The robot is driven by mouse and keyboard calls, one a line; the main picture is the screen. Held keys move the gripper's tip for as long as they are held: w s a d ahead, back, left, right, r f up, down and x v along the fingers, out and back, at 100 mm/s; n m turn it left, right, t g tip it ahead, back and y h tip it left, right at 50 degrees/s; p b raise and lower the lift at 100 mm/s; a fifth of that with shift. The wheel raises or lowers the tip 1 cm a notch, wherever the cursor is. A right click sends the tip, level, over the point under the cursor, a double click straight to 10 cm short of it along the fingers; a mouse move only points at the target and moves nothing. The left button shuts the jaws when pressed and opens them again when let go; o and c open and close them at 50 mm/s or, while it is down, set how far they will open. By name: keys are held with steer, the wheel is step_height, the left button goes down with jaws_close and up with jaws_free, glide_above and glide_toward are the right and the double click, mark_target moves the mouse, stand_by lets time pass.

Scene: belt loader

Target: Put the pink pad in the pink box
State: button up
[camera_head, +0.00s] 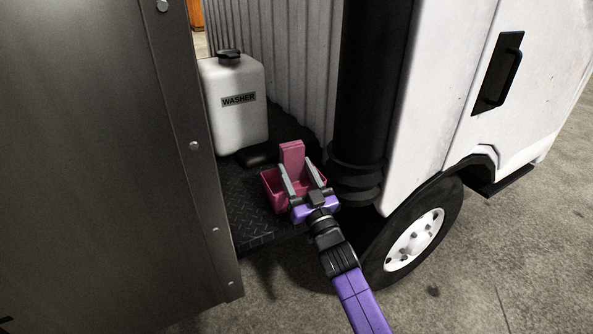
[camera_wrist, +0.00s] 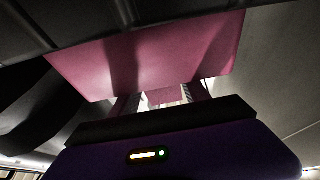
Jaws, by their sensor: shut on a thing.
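The pink pad (camera_head: 292,152) is a flat upright piece in the head view, standing up between the fingertips of my gripper (camera_head: 295,167), which is shut on it. The darker pink box (camera_head: 271,191) is open-topped, and my fingers reach over it from the near side. The pad's lower part is hidden, so I cannot tell whether it touches the box floor. In the wrist view a wide pink panel, likely the box's near wall (camera_wrist: 150,55), covers the ends of the fingers; a little pink shows between them.
The box stands on a dark tread-plate deck (camera_head: 253,222). A white washer jug (camera_head: 236,125) stands behind left. A thick black pipe (camera_head: 375,80) is close on the right, with a wheel (camera_head: 415,238) nearby. A large metal panel (camera_head: 110,150) bounds the left.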

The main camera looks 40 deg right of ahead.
steer(key=shift+f, duration=0.1)
steer(key=o, duration=1.2)
steer(key=shift+r, duration=0.2)
steer(key=s+a+f+n+g+y, duration=0.1)
steer(key=s+a+f, duration=0.3)
steer(key=s+a, duration=0.3)
steer(key=s+a+f+g+y+b, duration=0.1)
steer(key=s+a+f+y, duration=0.3)
steer(key=s, duration=0.6)
steer(key=s+a+f+n+h, duration=0.1)
steer(key=s+a+f, duration=0.2)
steer(key=s+a, duration=0.45)
steer(key=s+a+g+y, duration=0.1)
steer(key=s+a, duration=0.1)
steer(key=s, duration=0.3)
steer(key=s+a+r+n+g+y, duration=0.1)
steer(key=s+a, duration=0.1)
steer(key=s, duration=0.4)
steer(key=s+a+r+n+g+y, duration=0.1)
steer(key=s+a+g+y, duration=0.1)
steer(key=s, duration=0.3)
steer(key=shift+s+a+r, duration=0.25)
steer(key=shift+a, duration=0.15)
